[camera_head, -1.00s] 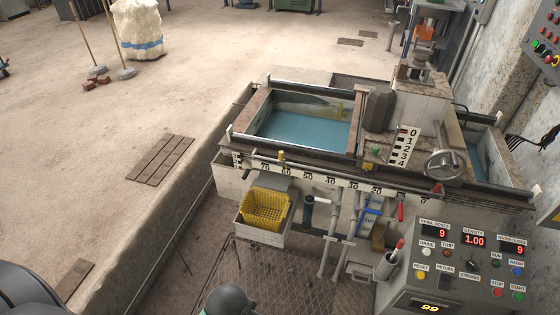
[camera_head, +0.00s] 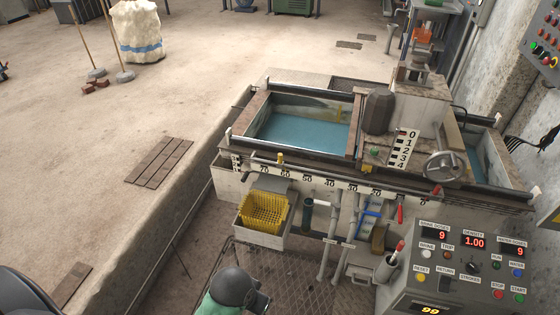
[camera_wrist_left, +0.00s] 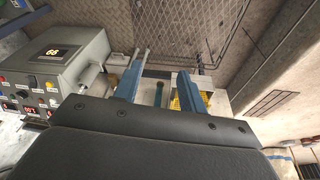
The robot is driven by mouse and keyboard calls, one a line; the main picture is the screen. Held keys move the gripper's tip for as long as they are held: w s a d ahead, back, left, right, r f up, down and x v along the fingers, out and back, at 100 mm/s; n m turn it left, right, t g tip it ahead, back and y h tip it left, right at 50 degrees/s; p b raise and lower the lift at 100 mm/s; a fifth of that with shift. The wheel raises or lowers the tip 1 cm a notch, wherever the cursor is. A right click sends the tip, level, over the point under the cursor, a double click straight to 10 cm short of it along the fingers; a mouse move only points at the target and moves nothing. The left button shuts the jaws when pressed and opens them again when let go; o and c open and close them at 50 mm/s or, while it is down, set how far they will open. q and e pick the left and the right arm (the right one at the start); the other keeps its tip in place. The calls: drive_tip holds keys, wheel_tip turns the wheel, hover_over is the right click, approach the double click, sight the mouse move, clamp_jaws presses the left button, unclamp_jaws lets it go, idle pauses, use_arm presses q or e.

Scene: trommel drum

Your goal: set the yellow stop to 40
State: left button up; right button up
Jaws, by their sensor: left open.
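The yellow stop (camera_head: 281,158) is a small upright yellow piece on the rail along the front of the water tank. It stands between the 70 and 60 marks of the white number scale (camera_head: 318,181). The 40 mark (camera_head: 329,184) is further right along the scale. My left wrist (camera_head: 236,288) shows at the bottom of the head view, well below and in front of the rail; its fingers are not clear there. In the left wrist view my left gripper (camera_wrist_left: 161,76) has two blue fingers apart with nothing held. I cannot make out the stop there. My right gripper is not in view.
A yellow basket (camera_head: 263,209) sits below the rail, left of grey pipes (camera_head: 333,232). A red-handled lever (camera_head: 400,212) and the control panel (camera_head: 458,270) stand to the right. The tank (camera_head: 302,130) lies behind the rail.

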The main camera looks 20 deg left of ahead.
use_arm(q)
drive_tip(key=w+d+r+m+t+b, duration=0.15)
drive_tip(key=w+r, duration=0.65)
drive_tip(key=w, duration=0.9)
drive_tip(key=w+d+r+m+t+y+b, duration=0.15)
drive_tip(key=w+r, duration=0.65)
drive_tip(key=w, duration=0.9)
drive_tip(key=w+d+r+m+t+b, duration=0.1)
drive_tip(key=w+r+t+b, duration=0.2)
drive_tip(key=w+r, duration=1)
drive_tip(key=n+g, duration=0.7)
drive_tip(key=g, duration=0.1)
hover_over(280, 160)
drive_tip(key=w, duration=0.2)
drive_tip(key=f, duration=1.8)
drive_tip(key=a+f+b, duration=0.1)
drive_tip(key=f, duration=0.8)
drive_tip(key=shift+s, duration=0.2)
drive_tip(key=shift+s+d+f+g, duration=0.1)
drive_tip(key=shift+d+f+g, duration=0.05)
drive_tip(key=shift+g, duration=0.15)
drive_tip(key=shift+d+n, duration=0.2)
drive_tip(key=shift+n, duration=0.4)
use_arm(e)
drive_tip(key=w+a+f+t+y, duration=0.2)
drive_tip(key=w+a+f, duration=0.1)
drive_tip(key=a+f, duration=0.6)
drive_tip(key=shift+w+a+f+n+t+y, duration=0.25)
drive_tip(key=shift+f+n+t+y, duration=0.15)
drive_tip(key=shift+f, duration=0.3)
